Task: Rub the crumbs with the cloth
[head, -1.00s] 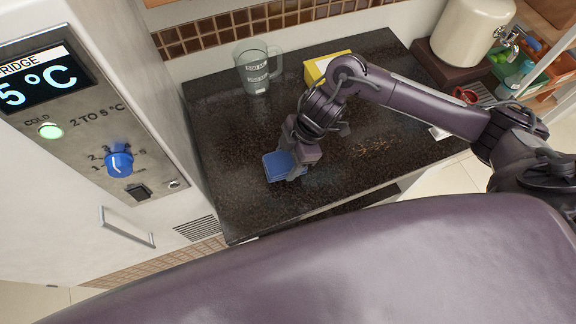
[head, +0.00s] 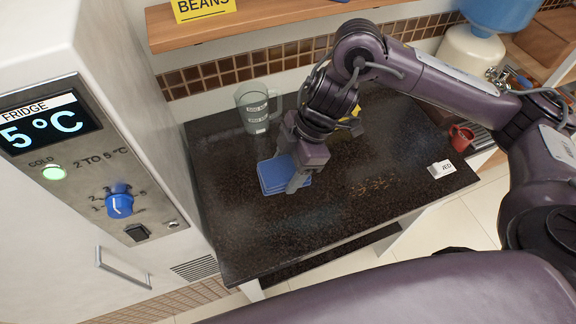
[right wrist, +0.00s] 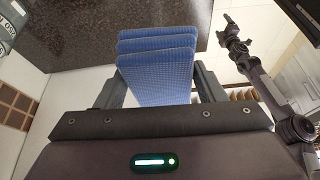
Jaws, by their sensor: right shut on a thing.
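The blue cloth (head: 278,176) is folded in layers and sits at the left part of the dark counter in the head view. My right gripper (head: 297,178) is shut on it. In the right wrist view the cloth (right wrist: 157,68) stands between the two fingers, with its layered edges pointing away from the palm. The crumbs (head: 372,186) are a thin brown scatter on the counter, to the right of the cloth and apart from it. I cannot tell whether the cloth touches the counter.
A clear measuring jug (head: 256,108) stands at the back of the counter (head: 290,235). A yellow object is mostly hidden behind my right arm. A white card (head: 440,169) and a red mug (head: 461,137) are at the right. The fridge (head: 110,170) borders the left. The front of the counter is clear.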

